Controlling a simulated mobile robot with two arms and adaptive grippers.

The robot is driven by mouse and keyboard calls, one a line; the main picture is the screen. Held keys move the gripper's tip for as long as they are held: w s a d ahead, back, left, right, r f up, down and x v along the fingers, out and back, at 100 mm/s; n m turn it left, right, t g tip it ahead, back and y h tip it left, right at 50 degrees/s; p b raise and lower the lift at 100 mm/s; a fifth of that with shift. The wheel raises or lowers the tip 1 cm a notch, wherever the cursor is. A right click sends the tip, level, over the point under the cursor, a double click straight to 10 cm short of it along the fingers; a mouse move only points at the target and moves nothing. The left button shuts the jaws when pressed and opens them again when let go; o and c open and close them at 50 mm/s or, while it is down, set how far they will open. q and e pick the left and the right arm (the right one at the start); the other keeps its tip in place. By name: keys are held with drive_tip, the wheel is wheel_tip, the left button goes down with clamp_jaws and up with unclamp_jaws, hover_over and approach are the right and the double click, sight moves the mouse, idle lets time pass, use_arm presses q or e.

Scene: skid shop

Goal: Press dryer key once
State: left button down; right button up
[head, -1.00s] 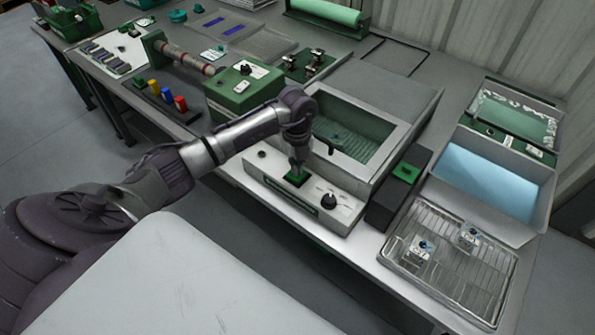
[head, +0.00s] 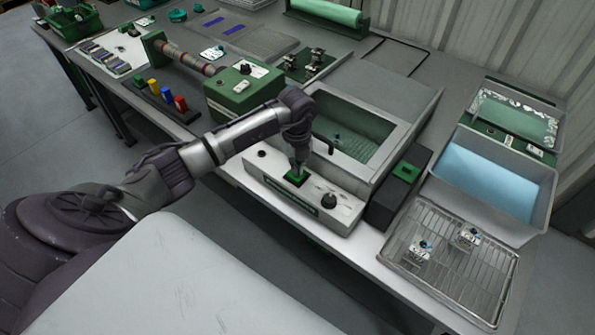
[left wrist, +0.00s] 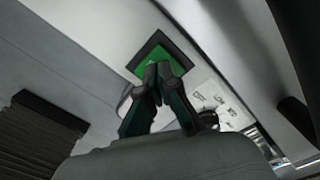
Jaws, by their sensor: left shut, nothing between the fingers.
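The dryer is a grey box with an open top and a pale front panel (head: 272,173). A green square key in a dark frame (head: 293,179) sits on that panel, left of a black round knob (head: 329,202). My left gripper (head: 297,169) is shut and empty, pointing down at the key. In the left wrist view the closed fingertips (left wrist: 162,70) overlap the lower part of the green key (left wrist: 153,62). I cannot tell whether they touch it or whether it is pressed in. My right gripper is not in view.
A black box with a green top (head: 405,172) stands right of the dryer. A wire rack (head: 450,285) with two small parts and a tray of blue liquid (head: 485,178) lie further right. A green machine (head: 232,92) stands behind my left forearm.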

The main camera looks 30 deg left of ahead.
use_arm(q)
drive_tip(key=shift+f, duration=0.2)
drive_tip(key=shift+r, duration=0.15)
wheel_tip(320, 180, up, 16)
drive_tip(key=p, duration=1.2)
